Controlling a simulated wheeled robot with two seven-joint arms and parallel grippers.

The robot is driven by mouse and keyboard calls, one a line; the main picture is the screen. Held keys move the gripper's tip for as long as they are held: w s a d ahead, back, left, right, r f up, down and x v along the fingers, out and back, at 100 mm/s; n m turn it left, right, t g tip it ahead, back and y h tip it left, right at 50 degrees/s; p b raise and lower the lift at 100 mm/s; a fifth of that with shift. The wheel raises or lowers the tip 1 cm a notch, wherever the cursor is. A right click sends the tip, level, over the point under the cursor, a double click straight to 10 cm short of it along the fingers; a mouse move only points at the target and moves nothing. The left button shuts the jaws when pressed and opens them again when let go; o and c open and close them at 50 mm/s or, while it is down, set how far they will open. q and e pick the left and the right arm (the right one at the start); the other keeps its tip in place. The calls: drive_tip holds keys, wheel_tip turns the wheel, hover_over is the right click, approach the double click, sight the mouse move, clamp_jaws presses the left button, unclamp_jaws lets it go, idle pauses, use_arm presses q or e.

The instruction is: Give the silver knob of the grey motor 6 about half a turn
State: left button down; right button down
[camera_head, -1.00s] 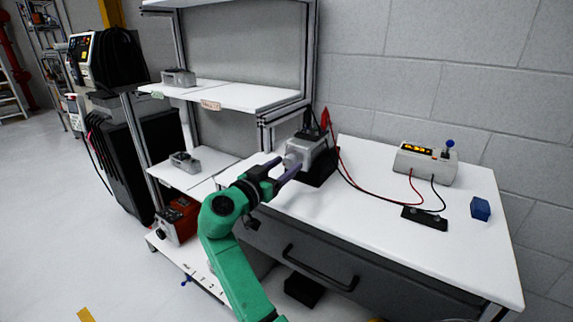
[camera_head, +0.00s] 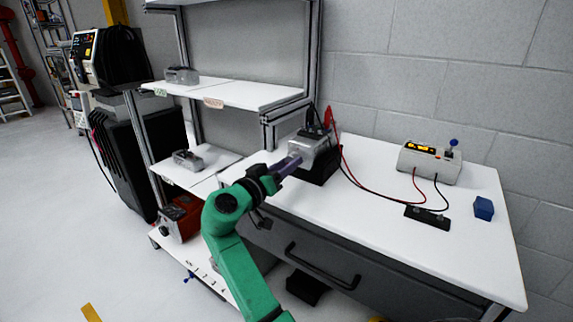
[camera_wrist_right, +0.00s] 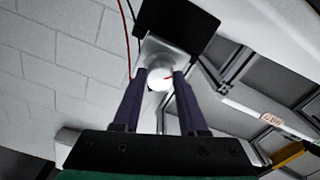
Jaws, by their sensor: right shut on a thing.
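The grey motor (camera_head: 311,146) sits on a black stand (camera_head: 320,172) at the back left of the white table. It also shows in the wrist view (camera_wrist_right: 170,50). In the head view the fingers partly hide the knob. My left gripper is not in view.
Red and black cables run from the motor towards a meter box (camera_head: 430,163) with a lit display. A black terminal strip (camera_head: 427,217) and a blue block (camera_head: 483,208) lie at the right. A shelf rack (camera_head: 250,94) with similar grey motors stands left of the table (camera_head: 380,240).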

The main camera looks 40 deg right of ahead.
drive_tip(key=n+p, duration=0.1)
drive_tip(key=n, duration=0.2)
drive_tip(key=shift+r+n, duration=0.15)
drive_tip(key=shift+n, duration=0.25)
drive_tip(key=n+p, duration=0.2)
drive_tip(key=n, duration=0.1)
drive_tip(key=shift+d+r+n, duration=0.1)
drive_tip(key=shift+n, duration=0.2)
drive_tip(key=n+p, duration=0.4)
drive_tip(key=n, duration=0.1)
drive_tip(key=shift+s+r, duration=0.1)
drive_tip(key=shift+n+p, duration=1.35)
drive_tip(key=shift+n, duration=0.25)
drive_tip(key=shift+f, duration=0.2)
drive_tip(key=shift+c, duration=2.2)
unclamp_jaws()
drive_tip(key=shift+f, duration=0.1)
